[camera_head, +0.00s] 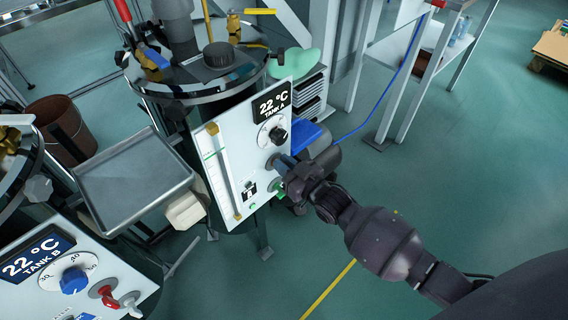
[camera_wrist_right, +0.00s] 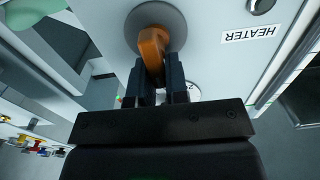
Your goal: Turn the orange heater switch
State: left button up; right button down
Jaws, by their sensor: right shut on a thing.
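The orange heater switch (camera_wrist_right: 152,48) shows in the right wrist view, on a round grey base on the white panel, beside a "HEATER" label (camera_wrist_right: 251,34). My right gripper (camera_wrist_right: 159,82) is shut on the switch, with one dark finger on each side of its handle. In the head view my right gripper (camera_head: 285,170) reaches the lower right part of the Tank A panel (camera_head: 212,150) and hides the switch. My left gripper is not in view.
A black knob (camera_head: 277,134) sits above my right gripper, under the "22 °C" display (camera_head: 271,102). The Tank B panel (camera_head: 105,270) with blue and red controls is at lower left. A grey tray (camera_head: 133,178) stands between the tanks. Open floor lies at right.

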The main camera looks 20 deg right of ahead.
jog(key=shift+d+m, duration=0.1)
jog(key=shift+m, duration=0.4)
jog(key=shift+w+d+m+p, duration=0.1)
jog(key=shift+m+p, duration=0.2)
jog(key=shift+m, duration=0.3)
jog(key=shift+d+m, duration=0.1)
jog(key=shift+m, duration=0.7)
jog(key=shift+d+f+m, duration=0.15)
jog(key=shift+m, duration=0.85)
pick_arm(q)
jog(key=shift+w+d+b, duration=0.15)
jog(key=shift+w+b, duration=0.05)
jog(key=shift+b, duration=0.8)
pick_arm(e)
jog(key=m, duration=0.4)
jog(key=f+m, duration=0.1)
jog(key=m, duration=0.3)
jog(key=d+f+m, duration=0.1)
jog(key=m, duration=0.2)
jog(key=shift+w+m, duration=0.15)
jog(key=shift+m, duration=0.25)
